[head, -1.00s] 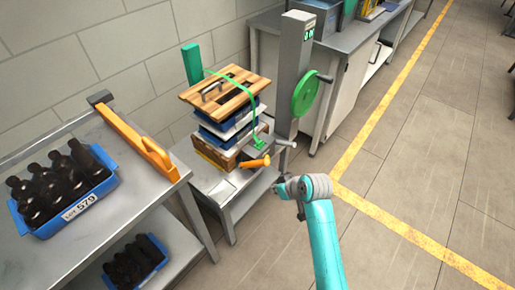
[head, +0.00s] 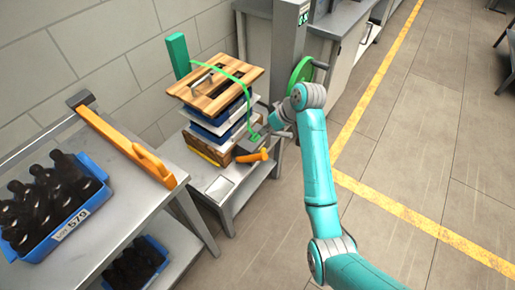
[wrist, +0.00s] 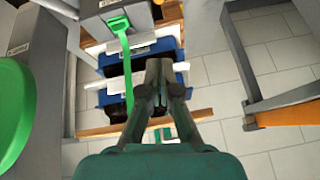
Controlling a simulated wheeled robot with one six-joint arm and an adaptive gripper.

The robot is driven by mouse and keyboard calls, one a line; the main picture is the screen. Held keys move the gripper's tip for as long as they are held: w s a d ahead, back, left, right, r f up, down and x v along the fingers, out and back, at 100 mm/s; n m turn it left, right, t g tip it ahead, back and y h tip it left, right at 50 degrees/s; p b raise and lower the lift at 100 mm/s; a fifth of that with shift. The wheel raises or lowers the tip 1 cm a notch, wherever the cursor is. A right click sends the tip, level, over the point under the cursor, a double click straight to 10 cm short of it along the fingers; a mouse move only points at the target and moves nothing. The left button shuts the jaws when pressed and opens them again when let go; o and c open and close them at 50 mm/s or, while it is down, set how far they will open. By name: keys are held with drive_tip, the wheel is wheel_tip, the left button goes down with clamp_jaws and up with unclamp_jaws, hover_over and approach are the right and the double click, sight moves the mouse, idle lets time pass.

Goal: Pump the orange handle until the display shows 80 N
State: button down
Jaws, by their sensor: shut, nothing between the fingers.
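The orange handle (head: 250,156) sticks out low at the front of a strapped stack, beside a grey strap tensioner (head: 253,137). In the wrist view the tensioner (wrist: 105,12) is at the top, with the green strap (wrist: 124,75) running from it. The display (head: 303,14) on the grey column is lit green at the top edge; its digits are too small to read. My gripper (wrist: 164,66) is shut and empty, and its fingers point toward the stack. In the head view its fingers are not clearly visible beyond my wrist, close to the tensioner.
A green crank wheel (head: 301,75) sits on the column. The stack, topped by a wooden board (head: 228,99), stands on a low metal table. At left, a bench holds an orange clamp (head: 120,140) and a blue crate (head: 70,222) of dark bottles. The floor at right is clear.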

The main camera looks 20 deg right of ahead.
hover_over(251, 158)
drive_tip(key=w+d, duration=0.2)
drive_tip(key=f, duration=0.8)
drive_tip(key=shift+s+a+f, duration=0.1)
drive_tip(key=shift+a+f, duration=0.15)
drive_tip(key=shift+f, duration=0.05)
drive_tip(key=shift+s+d+f, duration=0.25)
drive_tip(key=shift+s+f, duration=0.3)
drive_tip(key=shift+f, duration=0.05)
drive_tip(key=shift+s+d+f, duration=0.2)
drive_tip(key=shift+s+f, duration=0.3)
drive_tip(key=shift+f, duration=0.05)
drive_tip(key=shift+s+d+f, duration=0.1)
drive_tip(key=shift+s+f, duration=0.1)
drive_tip(key=shift+s, duration=0.1)
